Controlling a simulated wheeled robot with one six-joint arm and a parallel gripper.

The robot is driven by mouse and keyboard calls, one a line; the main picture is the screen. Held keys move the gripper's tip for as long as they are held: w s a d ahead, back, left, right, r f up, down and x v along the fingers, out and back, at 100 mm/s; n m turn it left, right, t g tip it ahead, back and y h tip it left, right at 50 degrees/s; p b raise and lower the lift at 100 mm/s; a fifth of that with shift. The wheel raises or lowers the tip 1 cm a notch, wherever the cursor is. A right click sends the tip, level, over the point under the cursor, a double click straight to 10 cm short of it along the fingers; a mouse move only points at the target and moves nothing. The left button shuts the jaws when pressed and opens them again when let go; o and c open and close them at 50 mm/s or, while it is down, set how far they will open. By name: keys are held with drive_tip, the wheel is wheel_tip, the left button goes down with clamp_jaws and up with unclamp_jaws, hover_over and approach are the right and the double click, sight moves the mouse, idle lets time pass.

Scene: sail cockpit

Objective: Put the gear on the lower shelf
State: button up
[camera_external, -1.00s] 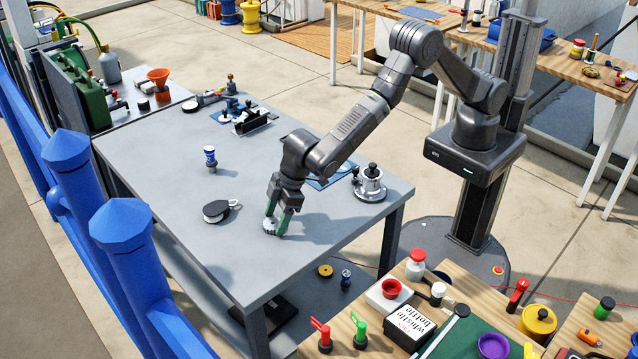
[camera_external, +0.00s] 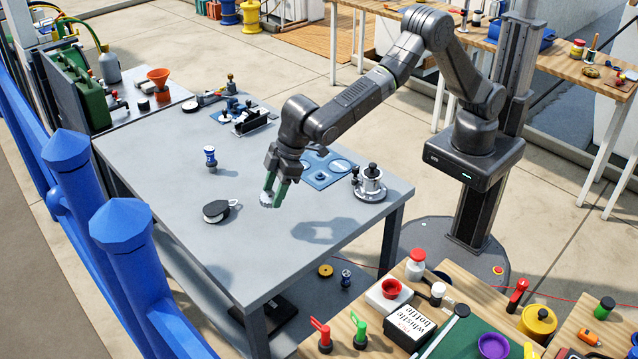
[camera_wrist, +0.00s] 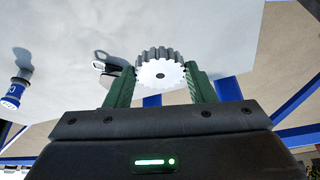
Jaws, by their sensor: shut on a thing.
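A grey toothed gear (camera_external: 266,199) is held between the green fingers of my gripper (camera_external: 275,192). In the wrist view the gear (camera_wrist: 160,72) shows its white toothed face and a small centre hole, with a finger on each side. My gripper is shut on the gear and holds it above the grey table top (camera_external: 250,265), with a shadow on the table to the right. The lower shelf (camera_external: 313,300) lies under the table; only its front right part shows, the rest is hidden by the table top.
On the shelf are a yellow ring (camera_external: 325,270), a small dark blue item (camera_external: 346,278) and a dark flat object (camera_external: 280,308).

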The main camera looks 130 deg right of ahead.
drive_tip(key=shift+r, duration=1.1)
drive_tip(key=r, duration=0.4)
drive_tip(key=shift+a, duration=0.2)
drive_tip(key=s+a+n+y+b, duration=0.1)
drive_tip(key=a+n+b, duration=0.15)
drive_tip(key=a, duration=0.55)
drive_tip(key=s+a+n+b, duration=0.15)
drive_tip(key=a+b, duration=0.25)
drive_tip(key=a, duration=0.4)
drive_tip(key=n+g+y+b, duration=0.2)
drive_tip(key=n+y+b, duration=0.2)
drive_tip(key=n+b, duration=1.05)
hover_over(488, 302)
drive_tip(key=s+d+b, duration=0.1)
drive_tip(key=b, duration=0.2)
drive_tip(key=f+m, duration=0.1)
drive_tip(key=m, duration=0.2)
drive_tip(key=shift+m, duration=0.25)
drive_tip(key=f, duration=1.4)
drive_tip(key=f+b, duration=0.1)
drive_tip(key=f, duration=1.4)
drive_tip(key=shift+w+d, duration=0.1)
drive_tip(key=shift+d, duration=0.1)
drive_tip(key=shift+f+b, duration=0.65)
drive_tip(key=shift+f, duration=1.3)
